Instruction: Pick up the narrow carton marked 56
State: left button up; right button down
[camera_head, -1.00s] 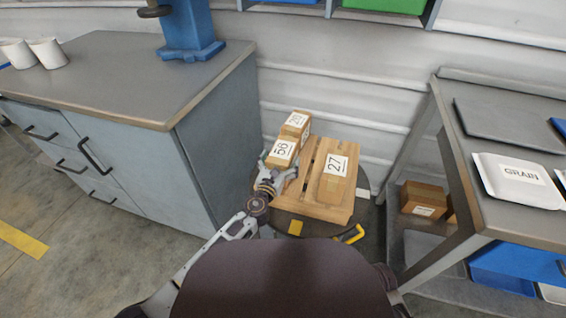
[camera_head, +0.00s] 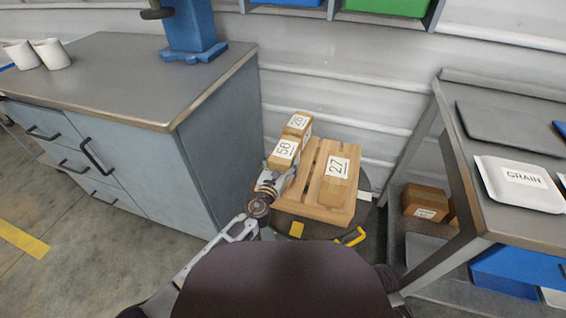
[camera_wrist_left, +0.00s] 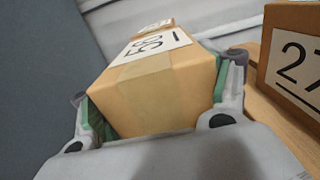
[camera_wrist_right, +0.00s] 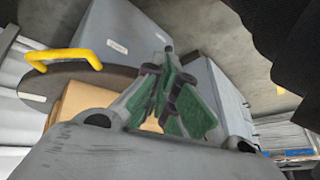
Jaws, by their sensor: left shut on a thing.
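The narrow cardboard carton (camera_head: 283,161) stands at the left of the wooden pallet (camera_head: 312,207). Its white top label looks like 56 or 58; I cannot tell which. My left gripper (camera_head: 279,180) is shut on its near end. In the left wrist view the carton (camera_wrist_left: 155,96) sits between the two green-padded fingers of the left gripper (camera_wrist_left: 160,105), one on each side. I cannot tell whether its base is off the pallet. My right gripper (camera_wrist_right: 168,85) shows only in its own wrist view, fingers together and empty.
A carton marked 27 (camera_head: 335,187) stands on the pallet to the right, with a gap between. Another labelled carton (camera_head: 299,122) is just behind the narrow one. A grey cabinet (camera_head: 215,150) rises at the left, a shelf bench (camera_head: 460,232) at the right.

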aim_at(282, 155)
pick_arm(q)
jog(key=shift+r, duration=0.2)
pick_arm(e)
jog(key=shift+s, duration=0.1)
